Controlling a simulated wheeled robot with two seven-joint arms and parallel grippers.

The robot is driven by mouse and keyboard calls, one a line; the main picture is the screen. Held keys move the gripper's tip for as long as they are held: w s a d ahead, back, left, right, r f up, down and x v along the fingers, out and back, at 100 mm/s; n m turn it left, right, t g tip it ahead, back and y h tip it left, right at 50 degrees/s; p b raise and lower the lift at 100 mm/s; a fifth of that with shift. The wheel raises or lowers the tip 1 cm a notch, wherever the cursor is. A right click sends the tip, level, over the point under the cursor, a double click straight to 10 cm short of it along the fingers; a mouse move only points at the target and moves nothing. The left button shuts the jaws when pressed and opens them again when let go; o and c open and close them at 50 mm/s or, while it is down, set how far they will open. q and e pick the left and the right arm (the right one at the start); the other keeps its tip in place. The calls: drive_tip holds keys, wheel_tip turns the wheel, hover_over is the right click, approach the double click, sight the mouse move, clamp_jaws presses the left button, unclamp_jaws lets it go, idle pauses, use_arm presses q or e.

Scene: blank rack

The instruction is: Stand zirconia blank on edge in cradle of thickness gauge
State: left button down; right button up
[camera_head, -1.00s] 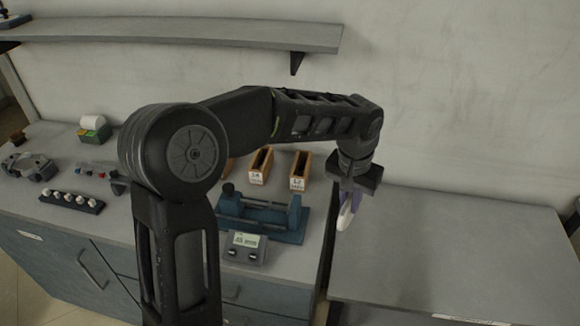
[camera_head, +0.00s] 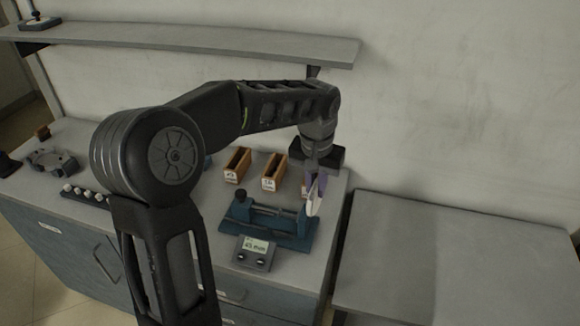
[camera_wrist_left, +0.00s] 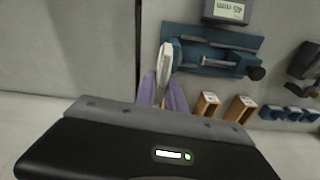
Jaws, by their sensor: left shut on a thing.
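My left gripper (camera_head: 315,184), with purple fingers, is shut on the white zirconia blank (camera_head: 314,203). The blank is a thin disc held on edge, and it also shows in the left wrist view (camera_wrist_left: 165,62) between the purple fingers (camera_wrist_left: 163,92). The blue thickness gauge (camera_head: 266,223) sits on the bench; the blank is over or beside its right end. I cannot tell whether they touch. The gauge also shows in the left wrist view (camera_wrist_left: 218,48). Its grey display box (camera_head: 255,253) stands in front. My right gripper is not in view.
Two wooden slotted boxes (camera_head: 237,164) (camera_head: 274,171) stand behind the gauge; another is partly hidden behind my gripper. A dark strip with white pieces (camera_head: 84,193) lies at the left. A gap separates the bench from the clear grey table (camera_head: 450,260) at right. A shelf (camera_head: 190,42) hangs above.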

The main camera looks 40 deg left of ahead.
use_arm(q)
drive_tip(key=s+a+r+n, duration=0.1)
drive_tip(key=s+a+r, duration=0.1)
drive_tip(key=a, duration=0.4)
drive_tip(key=shift+s+r+p, duration=0.15)
drive_tip(key=shift+r+p, duration=0.2)
drive_tip(key=shift+p, duration=0.05)
drive_tip(key=shift+s+f, duration=0.1)
drive_tip(key=shift+f+b, duration=4.05)
drive_tip(key=shift+f, duration=1.2)
